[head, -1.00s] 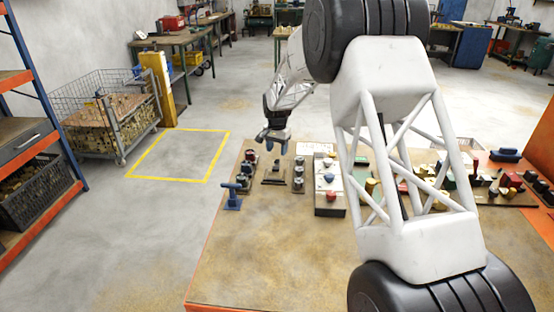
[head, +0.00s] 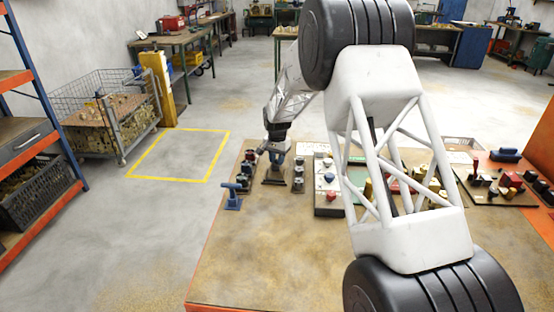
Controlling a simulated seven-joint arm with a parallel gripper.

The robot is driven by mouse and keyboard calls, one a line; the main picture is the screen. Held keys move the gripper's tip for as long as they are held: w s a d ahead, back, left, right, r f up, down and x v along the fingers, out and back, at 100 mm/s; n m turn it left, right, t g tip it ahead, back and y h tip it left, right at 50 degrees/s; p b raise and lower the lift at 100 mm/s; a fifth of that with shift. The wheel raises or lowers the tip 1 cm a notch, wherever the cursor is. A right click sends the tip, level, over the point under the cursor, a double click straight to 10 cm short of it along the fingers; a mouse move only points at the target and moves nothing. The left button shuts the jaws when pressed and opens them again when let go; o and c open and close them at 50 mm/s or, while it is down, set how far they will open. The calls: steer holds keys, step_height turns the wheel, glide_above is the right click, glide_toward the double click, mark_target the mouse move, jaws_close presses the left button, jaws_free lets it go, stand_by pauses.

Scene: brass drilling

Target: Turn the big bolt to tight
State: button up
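My gripper (head: 277,158) points down over the left part of the bench. Its fingertips are at a small dark stand (head: 274,182) between two rows of bolt-like pieces. The left row (head: 243,177) and the right row (head: 298,178) show dark and metallic heads. The fingers cover whatever stands on the middle stand, so I cannot tell which piece is the big bolt or whether I touch it. The fingers are too small to tell open from shut.
A blue T-shaped handle (head: 232,197) stands near the bench's left edge. A panel with red and blue knobs (head: 327,190) is right of the rows. My arm hides much of the bench's middle. The near left of the bench (head: 270,255) is clear.

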steer(key=c, duration=0.4)
steer(key=shift+m, duration=0.4)
steer(key=m, duration=0.3)
steer(key=shift+m, duration=1.6)
